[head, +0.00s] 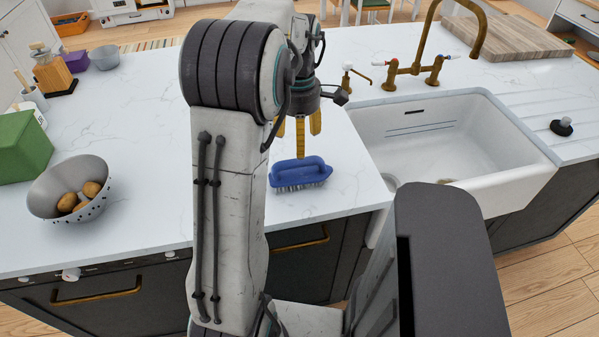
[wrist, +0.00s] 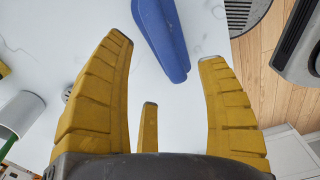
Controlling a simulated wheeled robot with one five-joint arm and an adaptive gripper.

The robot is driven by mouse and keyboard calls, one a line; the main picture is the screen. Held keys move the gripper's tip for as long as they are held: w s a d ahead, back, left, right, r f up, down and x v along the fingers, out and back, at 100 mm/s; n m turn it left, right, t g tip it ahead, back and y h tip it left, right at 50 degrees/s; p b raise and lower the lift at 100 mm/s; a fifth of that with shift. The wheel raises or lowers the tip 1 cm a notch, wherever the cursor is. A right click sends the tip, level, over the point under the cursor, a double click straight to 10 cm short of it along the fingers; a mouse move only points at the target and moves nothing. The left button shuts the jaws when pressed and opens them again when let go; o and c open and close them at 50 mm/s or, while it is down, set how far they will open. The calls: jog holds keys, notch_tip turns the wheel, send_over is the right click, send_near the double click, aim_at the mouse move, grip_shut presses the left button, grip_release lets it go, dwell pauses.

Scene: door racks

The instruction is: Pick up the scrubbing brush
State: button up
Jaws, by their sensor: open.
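The scrubbing brush (head: 300,173) has a blue body with a handle and bristles facing down. It lies on the white marble counter, left of the sink and near the counter's front edge. In the wrist view the blue brush (wrist: 162,35) shows at the top, just beyond the fingertips, and its upper end is cut off by the frame. My gripper (head: 302,130) points down above the brush in the head view. Its yellow fingers are spread and empty in the wrist view (wrist: 163,75). The brush appears apart from the fingers.
A white sink (head: 440,140) with a brass tap (head: 425,65) is right of the brush. A grey colander (head: 70,190) with potatoes and a green box (head: 22,147) stand at the left. A wooden board (head: 511,37) lies at the back right. The counter around the brush is clear.

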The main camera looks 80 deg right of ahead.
aim_at(297, 159)
jog(key=shift+n, duration=0.7)
jog(key=shift+f, duration=0.25)
jog(key=shift+w+a+f+p, duration=0.1)
jog(key=shift+f+p, duration=0.05)
jog(key=shift+f, duration=1.6)
jog(key=shift+a+f+p, duration=0.1)
jog(key=shift+f+p, duration=0.05)
jog(key=shift+f, duration=1.55)
grip_shut()
